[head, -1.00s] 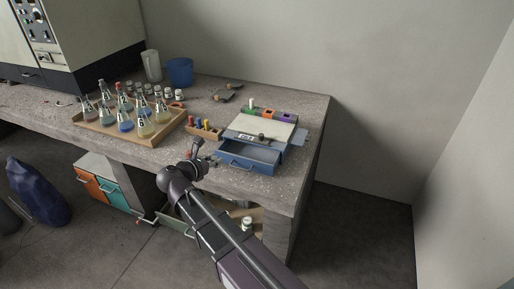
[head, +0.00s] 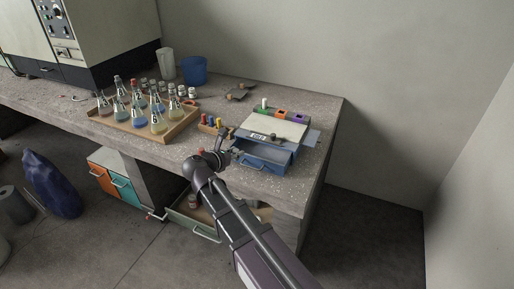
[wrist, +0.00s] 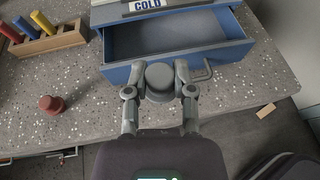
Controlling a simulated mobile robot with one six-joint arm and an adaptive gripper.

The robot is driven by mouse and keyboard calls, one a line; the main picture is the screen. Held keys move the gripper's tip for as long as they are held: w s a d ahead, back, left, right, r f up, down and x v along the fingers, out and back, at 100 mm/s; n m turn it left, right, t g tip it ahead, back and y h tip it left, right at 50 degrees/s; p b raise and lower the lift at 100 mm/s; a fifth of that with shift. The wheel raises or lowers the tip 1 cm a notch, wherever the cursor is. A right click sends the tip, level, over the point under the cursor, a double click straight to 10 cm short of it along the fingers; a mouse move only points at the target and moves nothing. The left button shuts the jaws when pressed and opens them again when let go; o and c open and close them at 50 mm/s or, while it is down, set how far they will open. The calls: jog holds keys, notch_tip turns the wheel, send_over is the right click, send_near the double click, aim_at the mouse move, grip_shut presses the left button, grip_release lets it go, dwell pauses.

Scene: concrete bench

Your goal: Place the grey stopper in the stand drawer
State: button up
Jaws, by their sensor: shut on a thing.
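The grey stopper (wrist: 160,76) is pinched between the two fingers of my gripper (wrist: 159,88) in the wrist view. It is held in front of the open blue drawer (wrist: 166,36), at the drawer's front edge in the picture; the height gap cannot be told. The drawer belongs to the stand (head: 271,131), whose front carries a "COLD" label. The visible drawer floor is bare. In the head view my gripper (head: 236,153) is at the left side of the drawer, and the stopper is too small to make out there.
A red stopper (wrist: 51,104) stands on the bench left of the drawer. A wooden rack (wrist: 49,41) with coloured pegs is beyond it. A tray (head: 179,130) of flasks stands further left. The drawer handle (wrist: 203,72) juts out front. The bench edge is close.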

jog(key=w+d, duration=0.2)
jog(key=w, duration=0.1)
jog(key=w+d, duration=0.3)
jog(key=w+d+f+b, duration=0.1)
jog(key=w+d, duration=0.1)
jog(key=w, duration=0.1)
jog(key=shift+w+d+f, duration=0.1)
jog(key=shift+w+d, duration=0.1)
jog(key=shift+d, duration=0.1)
jog(key=shift+f+b, duration=1.75)
jog(key=shift+f+b, duration=0.35)
jog(key=shift+f+b, duration=0.25)
jog(key=shift+b, duration=0.05)
jog(key=o, duration=0.8)
